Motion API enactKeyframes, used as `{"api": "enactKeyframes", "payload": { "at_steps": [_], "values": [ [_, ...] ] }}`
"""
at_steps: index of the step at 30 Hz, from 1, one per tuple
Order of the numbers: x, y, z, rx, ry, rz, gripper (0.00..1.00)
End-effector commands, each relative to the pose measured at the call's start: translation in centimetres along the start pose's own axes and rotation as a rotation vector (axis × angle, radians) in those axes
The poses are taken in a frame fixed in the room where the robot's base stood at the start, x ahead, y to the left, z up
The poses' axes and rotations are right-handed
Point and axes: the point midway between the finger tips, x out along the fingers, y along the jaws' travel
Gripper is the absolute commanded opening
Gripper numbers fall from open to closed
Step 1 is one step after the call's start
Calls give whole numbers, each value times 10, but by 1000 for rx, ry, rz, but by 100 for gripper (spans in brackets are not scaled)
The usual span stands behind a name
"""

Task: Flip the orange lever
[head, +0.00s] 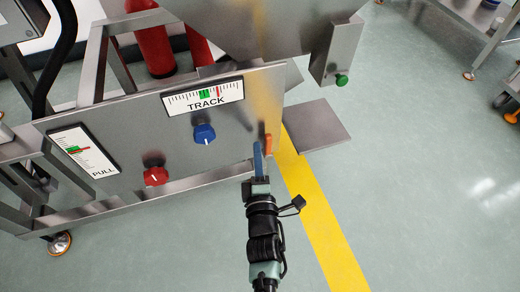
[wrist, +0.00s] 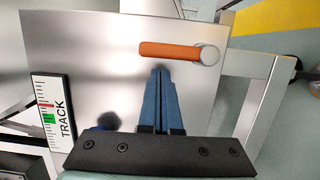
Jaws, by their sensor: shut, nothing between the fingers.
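The orange lever (head: 268,143) is on the right part of the metal panel in the head view, partly behind my gripper. In the wrist view the orange lever (wrist: 168,50) lies across the picture, with its round metal pivot (wrist: 209,55) at its right end. My gripper (head: 257,147) has blue fingers pressed together. In the wrist view the gripper (wrist: 160,72) points at the lever, its tips just below the lever's middle. Nothing is held. I cannot tell whether the tips touch the lever.
The metal panel (head: 115,125) also carries a blue knob (head: 204,134), a red knob (head: 155,176), a TRACK gauge (head: 203,97) and a PULL gauge (head: 83,150). A green button (head: 342,80) is on a box at upper right.

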Motion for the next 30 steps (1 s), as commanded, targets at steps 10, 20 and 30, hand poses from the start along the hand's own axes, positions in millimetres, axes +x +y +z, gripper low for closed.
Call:
{"api": "enactKeyframes", "payload": {
  "at_steps": [10, 20, 30],
  "values": [
    [2, -1, 6, 2, 3, -1, 0],
    [1, 0, 6, 10, 2, -4, 0],
    [1, 2, 4, 69, 1, -19, 0]
  ]
}}
